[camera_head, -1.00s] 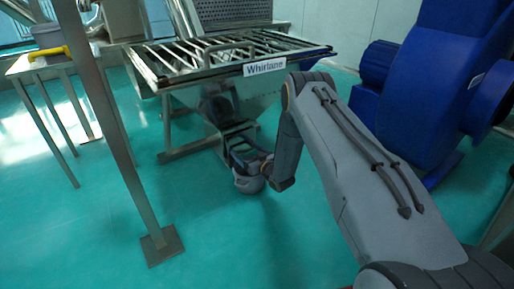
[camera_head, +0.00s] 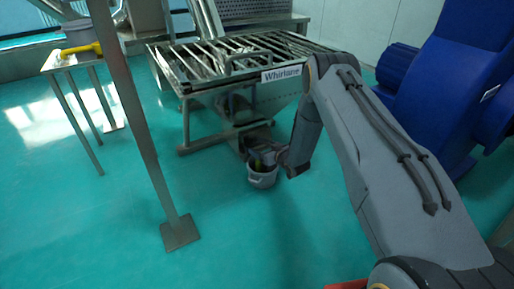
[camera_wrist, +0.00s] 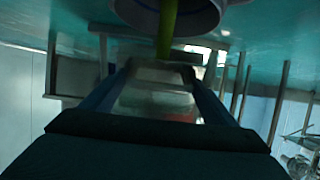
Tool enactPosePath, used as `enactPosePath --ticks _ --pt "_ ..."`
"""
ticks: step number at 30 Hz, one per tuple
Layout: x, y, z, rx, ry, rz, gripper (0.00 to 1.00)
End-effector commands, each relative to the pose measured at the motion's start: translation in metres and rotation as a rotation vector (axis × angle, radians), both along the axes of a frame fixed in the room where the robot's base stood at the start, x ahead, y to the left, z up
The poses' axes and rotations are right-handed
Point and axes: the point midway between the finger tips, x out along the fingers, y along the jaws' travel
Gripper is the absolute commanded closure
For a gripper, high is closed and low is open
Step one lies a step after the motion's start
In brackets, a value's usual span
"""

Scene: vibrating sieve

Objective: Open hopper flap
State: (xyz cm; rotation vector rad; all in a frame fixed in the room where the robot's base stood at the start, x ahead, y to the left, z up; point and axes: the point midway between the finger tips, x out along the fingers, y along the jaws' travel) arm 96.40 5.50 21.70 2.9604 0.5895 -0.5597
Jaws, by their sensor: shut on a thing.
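The hopper (camera_head: 270,92) stands under a slatted metal grate with a "Whirlane" label, at upper middle in the head view. My gripper (camera_head: 262,152) is low at its outlet, partly hidden by my arm. In the wrist view my gripper (camera_wrist: 158,88) has its two fingers converging on a pale metal piece, which seems to be the hopper flap (camera_wrist: 160,76). The exact grip is dim. A green stream (camera_wrist: 167,30) runs between the flap and a grey bucket (camera_wrist: 205,14). The bucket (camera_head: 262,181) stands on the floor below the outlet, with green showing at its mouth.
A blue machine (camera_head: 440,75) stands at right. A metal post (camera_head: 140,130) with a square foot rises at left. A small table (camera_head: 78,62) with a yellow-handled item is at far left.

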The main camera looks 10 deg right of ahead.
Motion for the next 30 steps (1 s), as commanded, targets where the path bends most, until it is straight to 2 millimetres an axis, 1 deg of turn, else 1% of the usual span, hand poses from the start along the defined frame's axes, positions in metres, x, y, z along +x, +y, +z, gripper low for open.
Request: enactPosePath --ticks 1,12,13,14,22,30 --pt "0.0012 -0.005 0.0059 0.003 -0.007 -0.009 0.59" --pt "0.0028 -0.0057 0.0079 0.004 -0.013 -0.009 0.6" --pt "0.0029 -0.0057 0.0081 0.004 -0.013 -0.009 0.15" --pt "0.0029 -0.0055 0.008 0.004 -0.013 -0.009 0.12" --pt "0.0016 0.0013 0.0066 0.003 -0.011 -0.001 0.12" --pt "-0.0006 0.0022 0.0055 0.002 -0.007 0.003 0.12"
